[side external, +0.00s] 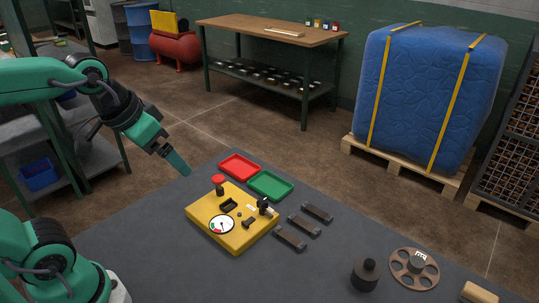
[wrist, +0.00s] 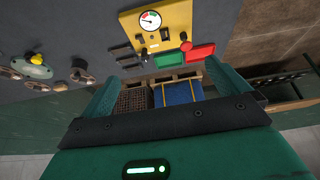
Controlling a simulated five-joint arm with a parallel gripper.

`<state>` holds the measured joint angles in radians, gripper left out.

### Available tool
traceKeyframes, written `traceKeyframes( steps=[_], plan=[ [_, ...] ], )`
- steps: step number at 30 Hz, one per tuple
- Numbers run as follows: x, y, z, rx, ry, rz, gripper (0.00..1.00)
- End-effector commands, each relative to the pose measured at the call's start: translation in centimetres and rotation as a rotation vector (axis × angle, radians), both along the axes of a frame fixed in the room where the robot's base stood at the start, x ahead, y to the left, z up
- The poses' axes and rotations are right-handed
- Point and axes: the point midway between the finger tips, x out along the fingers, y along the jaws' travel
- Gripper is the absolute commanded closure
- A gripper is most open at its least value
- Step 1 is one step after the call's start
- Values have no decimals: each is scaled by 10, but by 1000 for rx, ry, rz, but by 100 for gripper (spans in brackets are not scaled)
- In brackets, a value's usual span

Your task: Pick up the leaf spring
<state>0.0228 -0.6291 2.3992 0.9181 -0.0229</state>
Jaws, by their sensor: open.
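Several dark objects lie on the grey table, and no part is clearly marked as the leaf spring. The likeliest candidates are three dark flat bars (side external: 304,225) lying side by side, right of the yellow gauge box (side external: 216,236). The bars (wrist: 127,58) also show in the wrist view, beside the yellow box (wrist: 172,18). My gripper (side external: 179,164) is open and empty, up in the air left of the box and clear of the bars. In the wrist view its two fingers (wrist: 166,90) stand wide apart with nothing between them.
A red tray (side external: 239,167) and a green tray (side external: 270,185) lie behind the box. A dark knobbed weight (side external: 365,275), a brown handwheel (side external: 414,281) and a wooden block (side external: 480,293) lie to the right. A red knob (side external: 218,180) stands up from the box.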

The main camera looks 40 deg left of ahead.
Motion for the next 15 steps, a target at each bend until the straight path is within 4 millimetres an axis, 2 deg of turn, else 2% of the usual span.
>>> traceKeyframes(
  steps=[7, 15],
  plan=[
    [45, -12, 11, -12, 61, -5, 0],
    [97, -29, 12, -21, 126, -8, 0]
  ],
)
